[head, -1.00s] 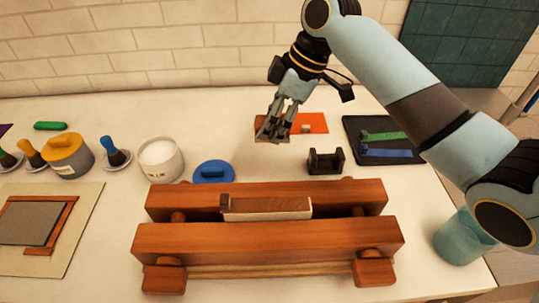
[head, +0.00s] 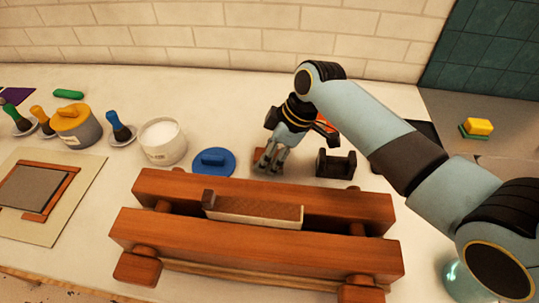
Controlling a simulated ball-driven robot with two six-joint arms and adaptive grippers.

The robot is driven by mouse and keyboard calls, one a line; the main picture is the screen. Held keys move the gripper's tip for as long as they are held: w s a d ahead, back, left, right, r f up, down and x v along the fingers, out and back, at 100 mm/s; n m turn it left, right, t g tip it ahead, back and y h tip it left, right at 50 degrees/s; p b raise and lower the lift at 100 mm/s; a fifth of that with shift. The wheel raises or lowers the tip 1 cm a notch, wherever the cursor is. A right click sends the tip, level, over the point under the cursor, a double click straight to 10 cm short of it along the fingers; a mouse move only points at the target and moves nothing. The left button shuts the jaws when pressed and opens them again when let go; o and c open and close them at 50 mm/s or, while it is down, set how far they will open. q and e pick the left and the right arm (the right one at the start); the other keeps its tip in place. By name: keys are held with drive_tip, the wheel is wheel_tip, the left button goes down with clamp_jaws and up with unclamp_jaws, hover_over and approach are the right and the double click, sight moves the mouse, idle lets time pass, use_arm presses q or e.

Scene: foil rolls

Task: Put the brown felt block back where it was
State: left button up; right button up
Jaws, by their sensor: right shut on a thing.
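My right gripper (head: 268,166) comes down from the upper right and is shut. It is behind the wooden press, between the blue lid and the dark cradle. What looks like the brown felt block is in its fingers, small and mostly hidden by them. The wooden press (head: 255,251) clamps a book (head: 256,214) with a brown spine and pale side. My left gripper is not in view.
The blue lid (head: 213,163) lies left of the gripper, with the white tub (head: 162,142) beyond it. The dark cradle (head: 335,164) stands close on the right. My right arm hides much of the orange sheet (head: 326,127) and the black tray.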

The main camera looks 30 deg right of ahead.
drive_tip(key=shift+f, duration=0.6)
drive_tip(key=o, duration=1.1)
drive_tip(key=shift+o, duration=0.2)
drive_tip(key=v, duration=1.2)
